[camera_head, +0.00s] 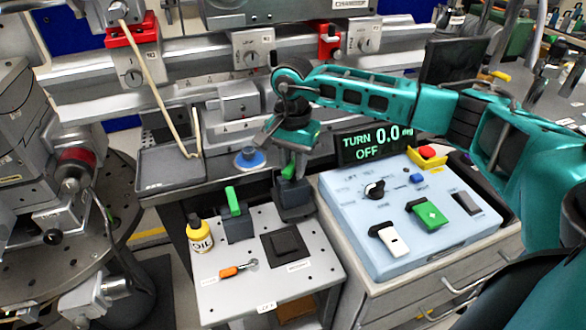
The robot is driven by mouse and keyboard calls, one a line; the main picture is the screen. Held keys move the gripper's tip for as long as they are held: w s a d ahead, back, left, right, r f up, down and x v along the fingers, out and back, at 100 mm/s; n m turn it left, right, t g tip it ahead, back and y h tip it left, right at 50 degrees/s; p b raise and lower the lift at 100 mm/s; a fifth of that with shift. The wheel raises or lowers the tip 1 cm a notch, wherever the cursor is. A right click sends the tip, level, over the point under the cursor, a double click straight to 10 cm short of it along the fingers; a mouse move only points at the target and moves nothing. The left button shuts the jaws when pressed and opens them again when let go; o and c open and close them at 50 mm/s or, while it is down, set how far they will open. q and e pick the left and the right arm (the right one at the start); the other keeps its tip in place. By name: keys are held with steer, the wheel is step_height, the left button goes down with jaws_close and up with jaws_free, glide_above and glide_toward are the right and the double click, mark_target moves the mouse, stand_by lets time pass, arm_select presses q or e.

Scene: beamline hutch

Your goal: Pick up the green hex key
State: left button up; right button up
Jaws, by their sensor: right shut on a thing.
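My right gripper (290,158) reaches down from the upper right over the back of the small grey table. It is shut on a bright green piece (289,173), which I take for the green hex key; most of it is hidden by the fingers. The piece is at the top of a dark block (293,200), and I cannot tell whether it is still seated there. A second green handle (233,201) stands upright in another dark block (238,229) to the left, apart from the gripper. My left gripper is not in view.
The small table (225,295) also bears a yellow oil bottle (199,235), an orange-handled tool (233,271) and a black square pad (285,246). A blue control box (355,225) with a display (374,145) stands right. A grey tray (165,187) and rail are behind.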

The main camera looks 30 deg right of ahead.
jaws_close()
step_height(320, 180, up, 20)
steer(key=p, duration=0.1)
stand_by(0.6)
stand_by(0.5)
